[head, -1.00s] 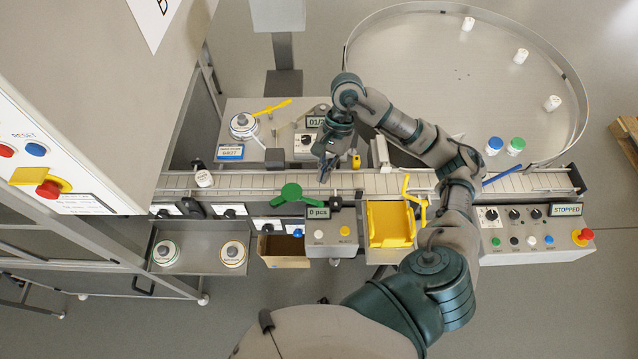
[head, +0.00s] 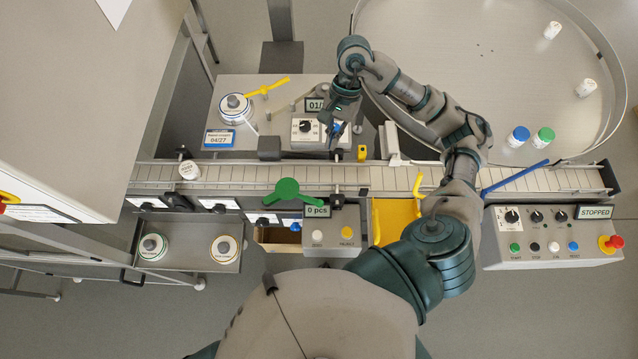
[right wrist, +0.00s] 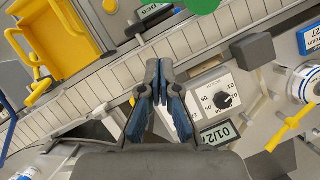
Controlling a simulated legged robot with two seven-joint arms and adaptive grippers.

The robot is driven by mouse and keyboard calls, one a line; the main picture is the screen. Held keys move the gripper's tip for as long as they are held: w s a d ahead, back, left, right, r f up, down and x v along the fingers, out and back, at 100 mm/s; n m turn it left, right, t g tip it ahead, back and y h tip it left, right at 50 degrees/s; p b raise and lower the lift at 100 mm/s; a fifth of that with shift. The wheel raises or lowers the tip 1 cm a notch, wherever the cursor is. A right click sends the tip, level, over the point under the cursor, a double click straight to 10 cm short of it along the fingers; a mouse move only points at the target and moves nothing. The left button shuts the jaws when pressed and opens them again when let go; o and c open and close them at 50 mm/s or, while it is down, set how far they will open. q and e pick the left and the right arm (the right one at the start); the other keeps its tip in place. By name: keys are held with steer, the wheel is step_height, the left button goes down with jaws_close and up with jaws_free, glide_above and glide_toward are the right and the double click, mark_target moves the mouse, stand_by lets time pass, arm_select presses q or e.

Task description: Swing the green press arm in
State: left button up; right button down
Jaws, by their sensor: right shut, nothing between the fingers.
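The green press arm (head: 287,190) lies over the near side of the conveyor, left of the "0 pcs" display (head: 317,211). Its lobes reach left and right. Part of it shows at the top edge of the right wrist view (right wrist: 203,4). My right gripper (head: 337,133) is shut and empty, above the far side of the conveyor beside the dial box (head: 304,127). It is apart from the green arm, up and to the right of it. In the right wrist view its fingertips (right wrist: 160,66) are together, over the conveyor's edge. My left gripper is not in view.
A dark block (head: 269,148) and a small yellow part (head: 362,153) stand along the conveyor's far edge. A yellow bin (head: 386,222) is at the near side, partly behind my right arm.

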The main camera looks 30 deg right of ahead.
steer(key=f+b, duration=0.1)
steer(key=f, duration=0.1)
steer(key=f+b, duration=0.2)
steer(key=shift+w+a+f, duration=0.1)
steer(key=shift+w+f, duration=0.05)
steer(key=shift+w, duration=0.05)
steer(key=shift+s+d, duration=0.1)
steer(key=shift+d, duration=0.1)
